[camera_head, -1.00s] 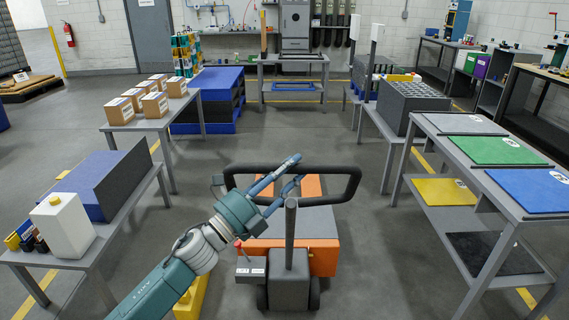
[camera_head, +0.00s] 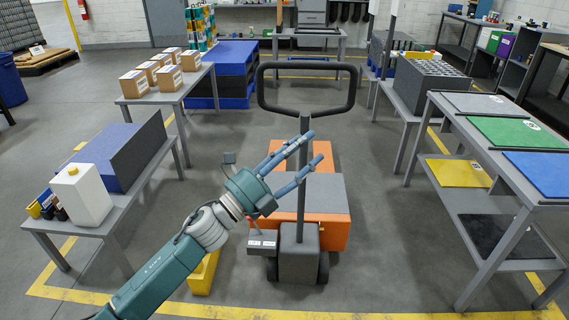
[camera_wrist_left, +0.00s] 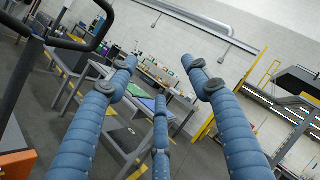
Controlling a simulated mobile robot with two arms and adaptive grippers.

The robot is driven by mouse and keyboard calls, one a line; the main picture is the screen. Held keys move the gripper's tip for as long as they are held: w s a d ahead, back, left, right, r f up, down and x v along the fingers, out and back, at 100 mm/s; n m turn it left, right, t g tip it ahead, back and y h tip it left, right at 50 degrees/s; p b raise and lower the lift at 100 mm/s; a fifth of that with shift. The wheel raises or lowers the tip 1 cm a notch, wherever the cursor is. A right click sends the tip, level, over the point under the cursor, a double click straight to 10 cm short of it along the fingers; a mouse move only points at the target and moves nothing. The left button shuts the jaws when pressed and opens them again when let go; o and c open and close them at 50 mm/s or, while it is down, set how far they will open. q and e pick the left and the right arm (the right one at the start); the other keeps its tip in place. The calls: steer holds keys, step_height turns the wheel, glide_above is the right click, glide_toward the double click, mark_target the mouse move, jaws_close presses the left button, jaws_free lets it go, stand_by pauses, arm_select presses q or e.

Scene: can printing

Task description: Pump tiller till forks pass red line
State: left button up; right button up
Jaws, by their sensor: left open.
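The tiller's black loop handle (camera_head: 306,65) stands upright in the head view, above an orange pallet jack (camera_head: 338,232). Its grey post (camera_head: 304,205) rises from a dark base block (camera_head: 299,258). My left gripper (camera_head: 314,147) is open below the loop, and its fingers cross the view of the post. I cannot tell whether they touch it. In the left wrist view, the open fingers (camera_wrist_left: 165,75) have nothing between them, and the handle (camera_wrist_left: 18,85) lies off to the left. The forks are largely hidden behind the jack's body. I cannot make out a red line. My right gripper is not in view.
A left table (camera_head: 150,190) holds a blue-topped block and a white jug (camera_head: 82,196). A right table (camera_head: 480,168) carries grey, green and blue panels. A yellow object (camera_head: 205,272) lies on the floor left of the jack.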

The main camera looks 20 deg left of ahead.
arm_select(q)
steer(key=v, duration=1.1)
steer(key=shift+s, duration=0.25)
